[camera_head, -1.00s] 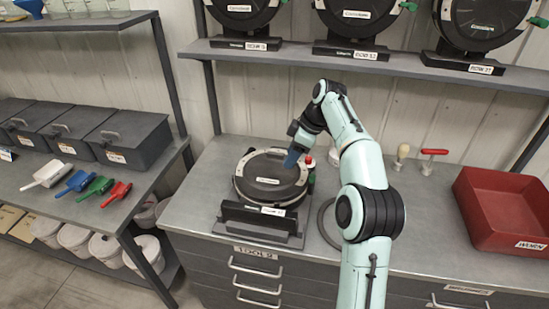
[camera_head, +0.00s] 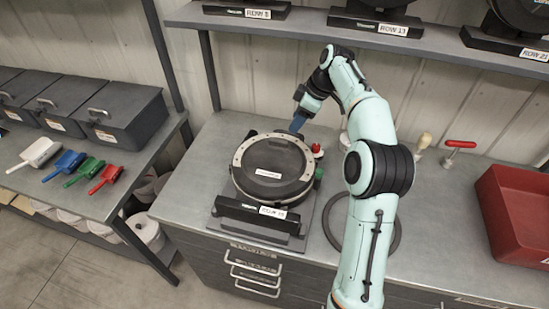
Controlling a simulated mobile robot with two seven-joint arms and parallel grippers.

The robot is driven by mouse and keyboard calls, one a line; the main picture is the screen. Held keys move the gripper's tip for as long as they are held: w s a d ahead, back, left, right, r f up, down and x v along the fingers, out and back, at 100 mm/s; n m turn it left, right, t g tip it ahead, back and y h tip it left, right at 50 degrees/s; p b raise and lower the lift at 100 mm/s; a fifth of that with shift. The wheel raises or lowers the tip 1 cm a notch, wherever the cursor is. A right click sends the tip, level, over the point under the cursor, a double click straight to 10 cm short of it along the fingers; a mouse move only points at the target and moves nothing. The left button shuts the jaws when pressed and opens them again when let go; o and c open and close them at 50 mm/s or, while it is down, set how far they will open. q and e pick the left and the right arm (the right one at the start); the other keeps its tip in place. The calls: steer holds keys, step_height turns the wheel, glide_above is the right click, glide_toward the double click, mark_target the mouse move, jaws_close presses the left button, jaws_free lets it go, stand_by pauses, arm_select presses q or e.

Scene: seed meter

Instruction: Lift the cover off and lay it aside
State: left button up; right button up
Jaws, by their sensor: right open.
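The seed meter with its round dark cover (camera_head: 272,166) sits on a black stand on the grey workbench. The cover lies flat on the meter, with a pale ring around its rim. A red knob (camera_head: 317,149) and a green part (camera_head: 318,174) show at its right side. My right gripper (camera_head: 297,124) is open at the far right edge of the meter, with its blue fingertips just above or beside the rim; I cannot tell whether they touch it. My left gripper is not in view.
A red bin (camera_head: 518,215) stands at the bench's right. A red-handled tool (camera_head: 458,148) and a wooden-handled tool (camera_head: 423,143) stand at the back. A dark ring (camera_head: 392,243) lies right of the meter. Coloured scoops (camera_head: 66,163) lie on the left table.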

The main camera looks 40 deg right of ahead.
glide_above(280, 140)
steer(key=s+d, duration=0.2)
steer(key=s, duration=0.1)
steer(key=f, duration=0.4)
steer(key=shift+w+f, duration=0.2)
steer(key=shift+f, duration=0.1)
steer(key=x, duration=0.5)
steer(key=shift+w+a, duration=0.2)
steer(key=shift+a, duration=0.05)
steer(key=shift+r, duration=0.1)
jaws_close()
